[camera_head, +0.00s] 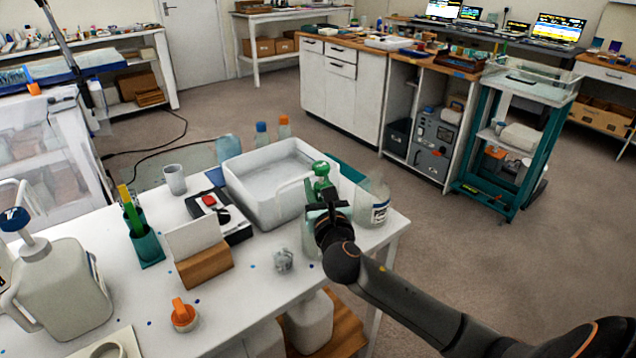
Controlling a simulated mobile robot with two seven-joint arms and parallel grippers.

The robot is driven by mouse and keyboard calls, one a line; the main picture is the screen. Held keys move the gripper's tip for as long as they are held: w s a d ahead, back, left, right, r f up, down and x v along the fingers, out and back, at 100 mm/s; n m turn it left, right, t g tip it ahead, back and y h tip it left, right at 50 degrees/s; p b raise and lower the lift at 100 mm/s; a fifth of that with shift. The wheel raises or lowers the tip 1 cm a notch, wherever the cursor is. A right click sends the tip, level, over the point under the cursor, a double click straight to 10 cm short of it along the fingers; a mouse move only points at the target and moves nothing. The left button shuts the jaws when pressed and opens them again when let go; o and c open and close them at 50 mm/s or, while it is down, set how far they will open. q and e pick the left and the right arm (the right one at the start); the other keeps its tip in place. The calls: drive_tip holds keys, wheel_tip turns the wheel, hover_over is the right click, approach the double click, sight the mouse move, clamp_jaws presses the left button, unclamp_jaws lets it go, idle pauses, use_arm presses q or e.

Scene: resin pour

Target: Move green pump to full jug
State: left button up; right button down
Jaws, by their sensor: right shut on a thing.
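The green pump (321,169) is near the right end of the white table, in front of the white tray. My right gripper (326,208) is shut on it just below its green head. The pump's lower part is hidden by the gripper, and a pale translucent container (310,243) shows beneath. I cannot tell whether the pump is inside it or above it. A clear jug (374,203) with a label stands just right of the gripper; its fill level is unclear. A large whitish jug (62,288) with a blue pump (17,222) stands at the left. My left gripper is not in view.
A white tray (240,178) lies behind the gripper. A scale (218,214), a grey cup (175,180), a green holder (146,246), a wooden block with a white card (203,262) and an orange-topped item (183,314) stand on the table. The table's front middle is mostly clear.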

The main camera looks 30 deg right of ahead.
drive_tip(key=shift+c, duration=2.3)
unclamp_jaws()
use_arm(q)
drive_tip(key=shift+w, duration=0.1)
use_arm(e)
drive_tip(key=v, duration=1.1)
use_arm(q)
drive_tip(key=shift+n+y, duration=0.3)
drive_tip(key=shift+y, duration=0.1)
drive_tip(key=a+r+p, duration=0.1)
drive_tip(key=p, duration=0.1)
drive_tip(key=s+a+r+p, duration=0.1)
drive_tip(key=p, duration=0.1)
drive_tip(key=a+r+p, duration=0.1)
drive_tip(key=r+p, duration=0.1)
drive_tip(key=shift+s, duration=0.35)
use_arm(e)
drive_tip(key=r, duration=0.1)
drive_tip(key=s+r, duration=0.1)
drive_tip(key=r, duration=0.3)
drive_tip(key=shift+s+a, duration=0.2)
drive_tip(key=shift+a, duration=0.1)
drive_tip(key=shift+f, duration=0.15)
